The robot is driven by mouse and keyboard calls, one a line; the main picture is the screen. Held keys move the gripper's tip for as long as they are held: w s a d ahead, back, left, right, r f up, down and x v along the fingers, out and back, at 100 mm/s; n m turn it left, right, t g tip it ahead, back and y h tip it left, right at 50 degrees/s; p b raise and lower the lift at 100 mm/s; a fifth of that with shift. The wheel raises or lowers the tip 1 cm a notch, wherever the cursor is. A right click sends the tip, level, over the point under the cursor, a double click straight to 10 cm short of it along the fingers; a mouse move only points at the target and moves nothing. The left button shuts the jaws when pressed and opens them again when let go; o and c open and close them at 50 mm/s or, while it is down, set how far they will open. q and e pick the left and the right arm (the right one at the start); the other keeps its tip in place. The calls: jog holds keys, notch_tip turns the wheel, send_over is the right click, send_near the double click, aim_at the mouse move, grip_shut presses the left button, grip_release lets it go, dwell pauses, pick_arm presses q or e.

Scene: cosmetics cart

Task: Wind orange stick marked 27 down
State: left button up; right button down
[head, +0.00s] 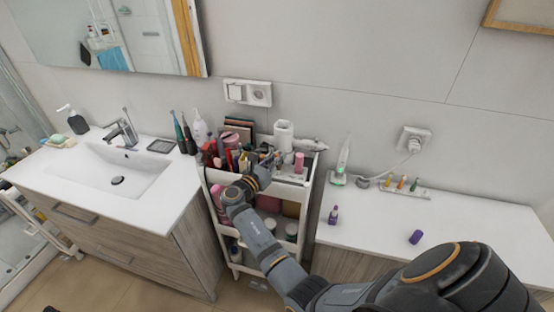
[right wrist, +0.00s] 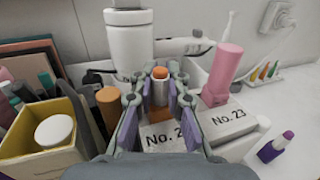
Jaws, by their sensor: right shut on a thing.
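An orange stick (right wrist: 160,72) in a pale tube shows between the fingers of my right gripper (right wrist: 160,85) in the right wrist view. The gripper is shut on it, and the fingers hide its lower sides. Below it is a white block (right wrist: 160,137) labelled "No. 2", with the rest of the label hidden by the gripper. In the head view my right gripper (head: 274,159) is over the top tray of the white cart (head: 306,185). My left gripper is not in view.
A pink tube (right wrist: 222,72) stands on the "No. 23" block (right wrist: 225,124), close right of my gripper. Another orange-brown tube (right wrist: 107,105) is close left. A white cup (right wrist: 128,38) stands behind. A purple cap (head: 416,237) lies on the mostly clear right counter (head: 460,218).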

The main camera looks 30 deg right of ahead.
jog(key=c, duration=1.6)
grip_release()
